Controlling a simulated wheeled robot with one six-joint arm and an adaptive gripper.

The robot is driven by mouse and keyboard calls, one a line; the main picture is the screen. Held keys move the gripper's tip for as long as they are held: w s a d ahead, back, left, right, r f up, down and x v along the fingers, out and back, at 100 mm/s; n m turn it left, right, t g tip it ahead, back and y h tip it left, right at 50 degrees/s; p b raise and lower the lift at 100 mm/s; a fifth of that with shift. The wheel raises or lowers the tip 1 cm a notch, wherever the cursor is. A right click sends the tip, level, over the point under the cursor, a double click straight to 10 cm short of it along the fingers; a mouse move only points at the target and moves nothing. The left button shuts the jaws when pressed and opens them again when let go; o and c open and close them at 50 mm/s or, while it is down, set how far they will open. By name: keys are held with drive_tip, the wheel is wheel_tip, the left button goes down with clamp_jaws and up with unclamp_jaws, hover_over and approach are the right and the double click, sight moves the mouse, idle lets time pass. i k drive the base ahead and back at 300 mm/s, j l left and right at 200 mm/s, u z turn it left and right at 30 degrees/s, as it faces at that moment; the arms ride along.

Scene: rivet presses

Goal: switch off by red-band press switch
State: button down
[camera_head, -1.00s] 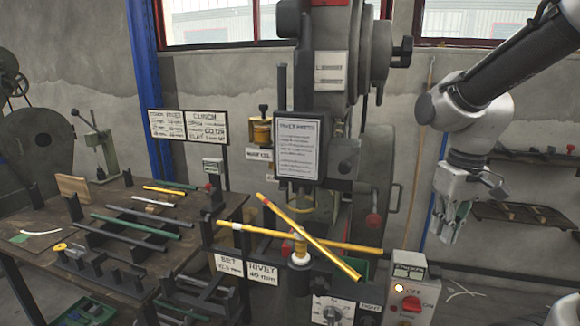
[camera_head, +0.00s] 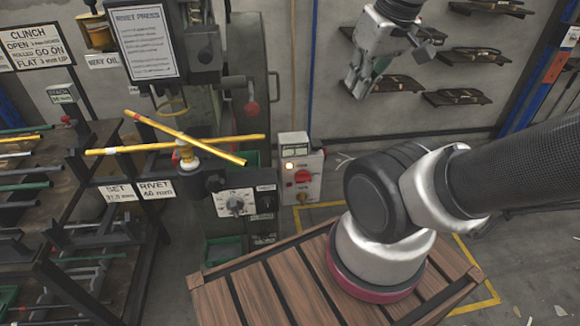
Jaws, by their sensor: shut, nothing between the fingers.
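The rivet press (camera_head: 200,80) stands at left of centre. Two yellow rods cross over its anvil; the slanted rod (camera_head: 170,130) has a small red mark near its upper left end, and the near-level rod (camera_head: 225,140) lies under it.
A dial panel (camera_head: 223,204) stands left of the switch box. Wall shelves (camera_head: 455,98) are behind my gripper. Floor inside the yellow line (camera_head: 320,204) looks partly clear. My wooden-topped base and arm fill the lower right.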

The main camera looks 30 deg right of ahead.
sight(303, 176)
drive_tip(key=k+l, duration=0.3)
drive_tip(key=k, duration=0.2)
drive_tip(key=k+l, duration=0.35)
drive_tip(key=k, duration=0.1)
